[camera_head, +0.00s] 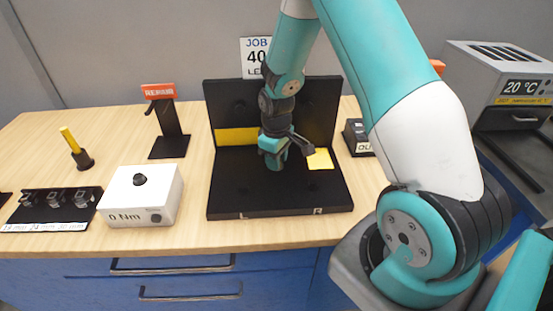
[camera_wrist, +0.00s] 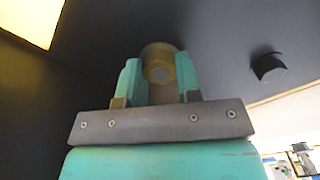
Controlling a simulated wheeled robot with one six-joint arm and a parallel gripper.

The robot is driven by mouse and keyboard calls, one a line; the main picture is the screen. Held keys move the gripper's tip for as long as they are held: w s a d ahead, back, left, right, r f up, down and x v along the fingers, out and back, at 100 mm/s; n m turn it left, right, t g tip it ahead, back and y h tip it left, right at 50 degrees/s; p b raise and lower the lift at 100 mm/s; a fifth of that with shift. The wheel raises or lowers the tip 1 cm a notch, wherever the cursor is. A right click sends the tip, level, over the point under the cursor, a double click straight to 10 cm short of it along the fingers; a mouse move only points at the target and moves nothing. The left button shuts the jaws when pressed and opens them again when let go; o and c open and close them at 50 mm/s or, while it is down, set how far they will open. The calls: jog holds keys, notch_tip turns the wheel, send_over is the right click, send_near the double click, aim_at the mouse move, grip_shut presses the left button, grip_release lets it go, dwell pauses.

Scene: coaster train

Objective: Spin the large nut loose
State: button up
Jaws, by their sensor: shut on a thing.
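In the head view my gripper (camera_head: 272,155) is low inside the black fixture (camera_head: 230,190), which has an upright back panel and a flat base. The nut is hidden there behind my gripper and wrist.
A white box marked 0 Nm (camera_head: 140,200), a socket rack (camera_head: 55,198), a yellow-handled tool (camera_head: 72,145) and a red-topped stand (camera_head: 168,125) are on the left. A small dark box (camera_head: 358,138) is right of the fixture. An oven reading 20 °C (camera_head: 505,75) stands far right.

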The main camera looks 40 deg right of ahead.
jog(key=n, duration=0.6)
jog(key=shift+n, duration=0.3)
jog(key=n, duration=0.6)
jog(key=shift+b, duration=0.3)
jog(key=shift+s+f, duration=0.1)
jog(key=o, duration=0.9)
notch_tip(320, 180, up, 18)
jog(key=shift+f+b, duration=0.25)
jog(key=shift+b, duration=0.6)
